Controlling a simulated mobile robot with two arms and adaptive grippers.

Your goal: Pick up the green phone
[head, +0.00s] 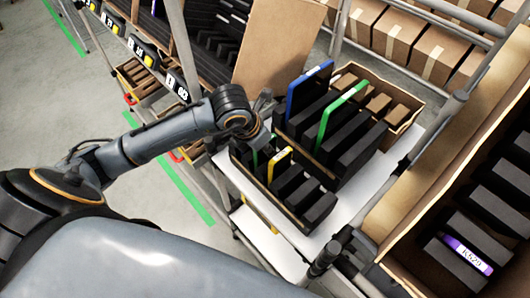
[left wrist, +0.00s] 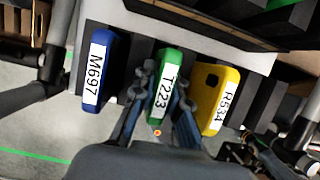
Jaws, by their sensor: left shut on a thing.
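The green phone (left wrist: 170,65), labelled T223, stands upright in the left wrist view between a blue phone (left wrist: 97,70) labelled M697 and a yellow phone (left wrist: 220,85) labelled R534. My left gripper (left wrist: 161,88) is shut on the green phone, one finger on each side. In the head view, my left gripper (head: 257,135) is at the back left end of a small black-slotted carton (head: 287,210). A strip of the green phone (head: 254,160) shows there beside the yellow phone (head: 280,163). The blue phone is hidden in that view. My right gripper is out of view.
A larger carton behind holds a blue item (head: 308,88) and a green item (head: 341,112) in black slots. Both cartons stand on a white shelf (head: 385,160). A carton at the right holds a purple item (head: 466,255). A cardboard flap (head: 280,45) rises behind the gripper.

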